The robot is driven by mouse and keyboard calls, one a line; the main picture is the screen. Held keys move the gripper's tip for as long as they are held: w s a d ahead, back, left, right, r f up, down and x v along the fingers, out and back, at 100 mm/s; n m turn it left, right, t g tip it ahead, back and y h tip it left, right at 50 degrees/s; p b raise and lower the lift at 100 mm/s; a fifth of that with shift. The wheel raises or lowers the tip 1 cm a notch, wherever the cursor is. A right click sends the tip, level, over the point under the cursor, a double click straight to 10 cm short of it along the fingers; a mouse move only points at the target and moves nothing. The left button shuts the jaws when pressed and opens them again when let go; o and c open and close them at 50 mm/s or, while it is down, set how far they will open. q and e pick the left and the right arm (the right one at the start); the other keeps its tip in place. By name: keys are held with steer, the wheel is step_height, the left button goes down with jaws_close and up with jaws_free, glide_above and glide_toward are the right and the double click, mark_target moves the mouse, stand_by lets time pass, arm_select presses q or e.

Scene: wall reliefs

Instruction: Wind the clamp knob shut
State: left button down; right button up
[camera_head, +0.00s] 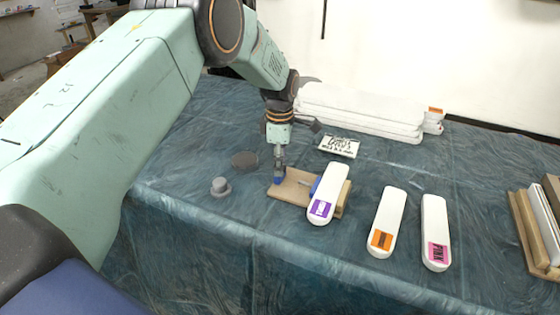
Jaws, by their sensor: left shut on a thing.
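My left arm comes in from the left and reaches down over the table. Its gripper (279,172) points straight down and is shut on a small blue knob (278,181) at the left end of a wooden board (288,193). A bit of blue clamp (315,187) shows on the board further right. A white rounded bar with a purple label (329,190) lies across the board's right part and hides some of the clamp. How far the clamp is closed cannot be told. My right gripper is not in view.
Two more white bars, labelled orange (387,215) and pink (435,225), lie to the right. A grey knobbed piece (220,187) and a dark disc (244,159) lie left. A printed card (338,147) and stacked white slabs (360,112) lie behind. A wooden rack (529,232) stands far right.

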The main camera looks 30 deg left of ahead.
arm_select(q)
steer(key=shift+r+m+p, duration=0.25)
steer(key=shift+m+p, duration=0.85)
steer(key=shift+p, duration=0.05)
steer(key=shift+w+f+m+p, duration=0.2)
steer(key=shift+m+p, duration=0.25)
steer(key=shift+m, duration=0.65)
steer(key=shift+s, duration=0.15)
steer(key=c, duration=1)
jaws_free()
step_height(320, 180, up, 12)
